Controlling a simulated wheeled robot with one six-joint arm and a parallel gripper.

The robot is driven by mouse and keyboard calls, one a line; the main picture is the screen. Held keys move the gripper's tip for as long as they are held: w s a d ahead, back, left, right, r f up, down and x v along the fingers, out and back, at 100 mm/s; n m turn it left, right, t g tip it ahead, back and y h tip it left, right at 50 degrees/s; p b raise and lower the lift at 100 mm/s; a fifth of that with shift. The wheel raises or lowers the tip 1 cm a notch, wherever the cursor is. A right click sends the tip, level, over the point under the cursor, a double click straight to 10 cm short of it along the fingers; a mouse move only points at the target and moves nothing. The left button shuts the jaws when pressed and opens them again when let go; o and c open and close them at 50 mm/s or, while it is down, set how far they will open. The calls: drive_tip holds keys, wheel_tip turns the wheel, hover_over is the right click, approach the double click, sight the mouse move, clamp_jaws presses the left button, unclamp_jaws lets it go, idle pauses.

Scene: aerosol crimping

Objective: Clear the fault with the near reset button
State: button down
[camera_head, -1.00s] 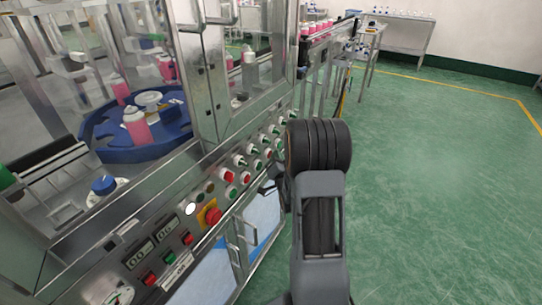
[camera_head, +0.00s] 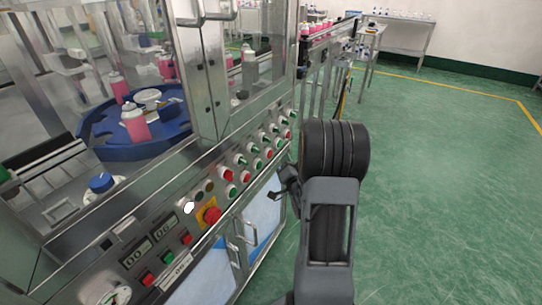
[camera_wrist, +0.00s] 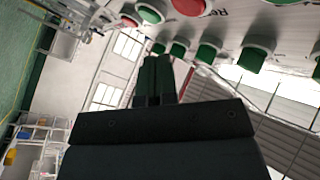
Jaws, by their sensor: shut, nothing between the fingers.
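The machine's sloped control panel (camera_head: 205,190) carries rows of red and green buttons. A red button (camera_head: 229,175) and a green button (camera_head: 231,190) lie on its middle part, left of my gripper (camera_head: 287,192). In the wrist view, my gripper (camera_wrist: 155,72) has its fingers together and empty, apart from the buttons. A red button (camera_wrist: 189,5) there is beside a cut-off label starting "Re", and a green button (camera_wrist: 256,53) is to its right. I cannot tell which button is the near reset one; its label is not readable in the head view.
A red emergency stop (camera_head: 212,215) on a yellow plate sticks out left of my gripper. Door handles (camera_head: 240,243) stand out below the panel. A blue turntable (camera_head: 150,135) sits behind the machine's glass. The green floor (camera_head: 440,190) on the right is free.

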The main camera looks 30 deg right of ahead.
drive_tip(key=shift+s+d, duration=0.3)
drive_tip(key=shift+s, duration=0.25)
drive_tip(key=shift+s+d, duration=0.25)
drive_tip(key=shift+s, duration=0.25)
drive_tip(key=s+f+n+g, duration=0.2)
drive_tip(key=s+f+g, duration=0.1)
drive_tip(key=f+g, duration=0.55)
drive_tip(key=s+a+r+n+g+y+p, duration=0.2)
drive_tip(key=s+a+r+n+p, duration=0.1)
drive_tip(key=a+r+p, duration=0.3)
drive_tip(key=s+a+r+n+g+y+p, duration=0.2)
drive_tip(key=s+a+r+p, duration=0.3)
drive_tip(key=a+r, duration=0.5)
drive_tip(key=s+a+r+n+g+y+p, duration=0.2)
drive_tip(key=a+r+p, duration=0.6)
drive_tip(key=r, duration=0.8)
drive_tip(key=s+n, duration=0.2)
drive_tip(key=shift+s+g, duration=0.35)
